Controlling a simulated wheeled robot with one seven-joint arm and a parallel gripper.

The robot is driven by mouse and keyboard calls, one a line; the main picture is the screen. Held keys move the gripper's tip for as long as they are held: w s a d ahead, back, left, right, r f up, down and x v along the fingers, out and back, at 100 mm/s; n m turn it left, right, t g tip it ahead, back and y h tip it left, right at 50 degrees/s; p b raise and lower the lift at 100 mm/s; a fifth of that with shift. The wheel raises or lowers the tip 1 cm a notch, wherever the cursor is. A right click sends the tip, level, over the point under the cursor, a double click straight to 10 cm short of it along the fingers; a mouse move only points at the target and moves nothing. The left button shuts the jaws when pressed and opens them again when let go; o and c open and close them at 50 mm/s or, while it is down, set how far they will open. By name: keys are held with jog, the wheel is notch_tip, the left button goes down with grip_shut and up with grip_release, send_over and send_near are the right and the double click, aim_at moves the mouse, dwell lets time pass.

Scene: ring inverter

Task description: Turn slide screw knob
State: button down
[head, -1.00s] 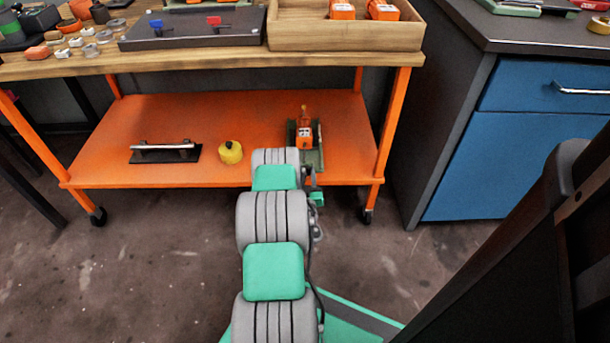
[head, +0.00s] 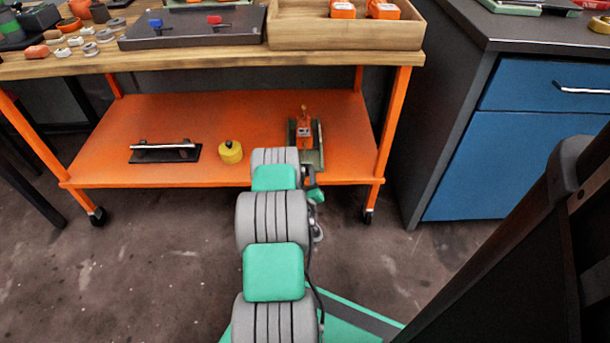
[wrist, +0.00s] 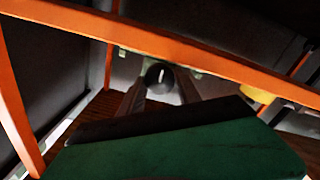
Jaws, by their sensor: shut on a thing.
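The slide screw knob (wrist: 158,76) is dark and round with a short, nearly upright white line on its face. It sits between the two fingers of my gripper (wrist: 160,92), which is shut on it. In the head view an orange unit (head: 304,128) stands on a grey-green base (head: 319,157) on the lower shelf. My arm reaches to the near end of this base. My arm hides the knob and the fingertips in the head view.
The orange lower shelf (head: 225,112) also holds a yellow round object (head: 230,152) and a black plate with a silver bar handle (head: 165,151). The wooden tabletop (head: 190,53) is above, and an orange leg (head: 393,125) stands to the right. A blue cabinet (head: 540,150) is further right.

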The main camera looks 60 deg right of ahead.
jog(key=shift+n, duration=0.7)
jog(key=c, duration=0.8)
grip_release()
jog(key=shift+c, duration=0.2)
